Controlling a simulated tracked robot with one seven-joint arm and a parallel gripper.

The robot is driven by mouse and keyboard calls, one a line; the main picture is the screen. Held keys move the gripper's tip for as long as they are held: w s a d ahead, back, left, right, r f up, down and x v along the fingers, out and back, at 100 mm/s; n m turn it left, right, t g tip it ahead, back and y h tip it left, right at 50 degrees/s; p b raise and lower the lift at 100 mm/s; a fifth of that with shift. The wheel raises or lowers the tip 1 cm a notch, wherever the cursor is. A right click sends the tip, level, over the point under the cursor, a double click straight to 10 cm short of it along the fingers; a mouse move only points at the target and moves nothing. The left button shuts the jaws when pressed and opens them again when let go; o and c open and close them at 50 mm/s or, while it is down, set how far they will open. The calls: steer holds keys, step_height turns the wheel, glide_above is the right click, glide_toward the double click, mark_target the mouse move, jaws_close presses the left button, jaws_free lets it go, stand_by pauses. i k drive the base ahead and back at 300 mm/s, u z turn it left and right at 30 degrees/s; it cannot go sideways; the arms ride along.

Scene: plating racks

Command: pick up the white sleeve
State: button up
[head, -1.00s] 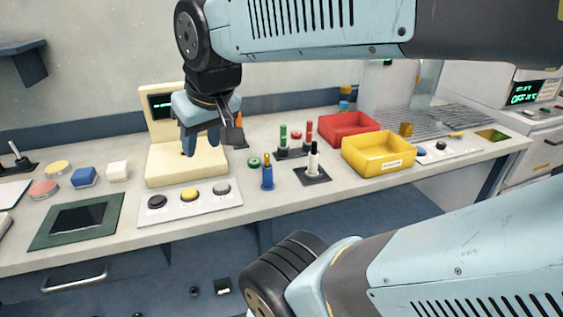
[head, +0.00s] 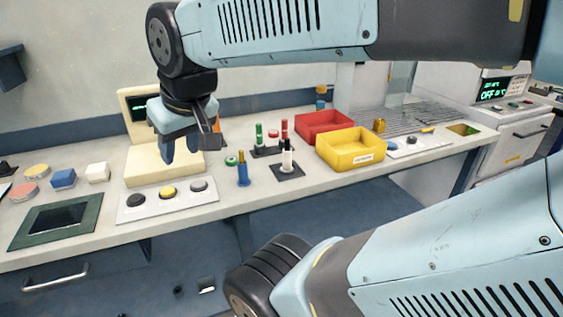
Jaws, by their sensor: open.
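The white sleeve (head: 287,162) stands upright around a black-topped post on a small dark square base (head: 289,174), right of the bench's middle. My gripper (head: 181,152) hangs fingers-down to the left of the sleeve, in front of the cream-coloured device. Its jaws are open and empty, well apart from the sleeve. Nothing hides the sleeve in the head view.
A yellow bin (head: 350,157) and a red bin (head: 312,128) stand to the right.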

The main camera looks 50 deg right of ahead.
mark_target(287, 167)
steer(key=u, duration=0.05)
steer(key=k, duration=1.75)
steer(key=z, duration=1.35)
steer(key=i, duration=1.5)
steer(key=z, duration=0.05)
